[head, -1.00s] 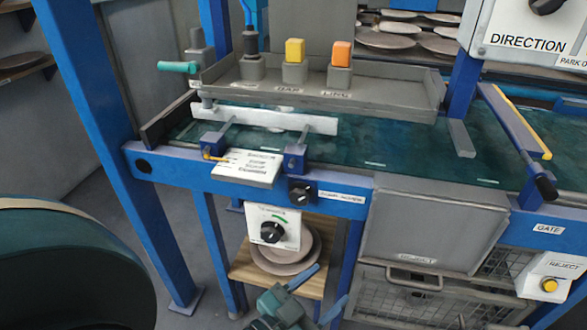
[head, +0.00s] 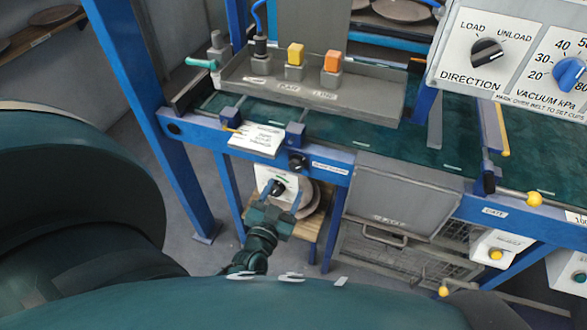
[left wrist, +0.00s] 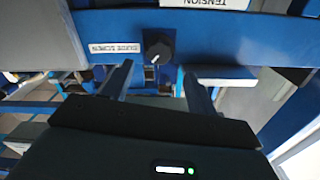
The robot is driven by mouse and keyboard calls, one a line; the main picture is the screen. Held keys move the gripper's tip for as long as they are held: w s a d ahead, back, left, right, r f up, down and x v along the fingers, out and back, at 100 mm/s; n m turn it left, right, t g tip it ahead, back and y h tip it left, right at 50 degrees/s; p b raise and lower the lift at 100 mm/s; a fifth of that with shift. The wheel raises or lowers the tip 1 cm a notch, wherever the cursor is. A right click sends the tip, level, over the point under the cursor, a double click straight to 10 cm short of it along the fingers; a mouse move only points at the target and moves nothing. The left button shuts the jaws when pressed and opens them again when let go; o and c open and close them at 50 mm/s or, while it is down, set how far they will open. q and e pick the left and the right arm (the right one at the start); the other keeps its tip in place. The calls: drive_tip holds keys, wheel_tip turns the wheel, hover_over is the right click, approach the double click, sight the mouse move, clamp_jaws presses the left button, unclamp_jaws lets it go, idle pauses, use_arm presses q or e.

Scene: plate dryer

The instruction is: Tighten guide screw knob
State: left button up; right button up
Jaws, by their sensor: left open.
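The guide screw knob (head: 297,162) is a small black round knob on the blue front rail, beside its white label (head: 330,167). In the left wrist view the black knob (left wrist: 158,45) with a white pointer line stands just beyond and between the fingertips. Its label (left wrist: 115,48) is to its left. My left gripper (head: 276,205) is below the knob in the head view, in front of a lower white dial panel. In the left wrist view its two fingers (left wrist: 157,75) are apart with nothing between them, not touching the knob. My right gripper is not seen.
A white dial panel (head: 266,178) and stacked plates (head: 312,197) are below the rail. A white printed card (head: 256,140) juts out left of the knob. A grey reject chute (head: 400,190) lies to the right. A blue post (head: 150,110) stands left.

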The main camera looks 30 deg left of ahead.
sight(295, 169)
use_arm(q)
drive_tip(key=x, duration=0.7)
drive_tip(key=shift+w, duration=0.4)
drive_tip(key=c, duration=1)
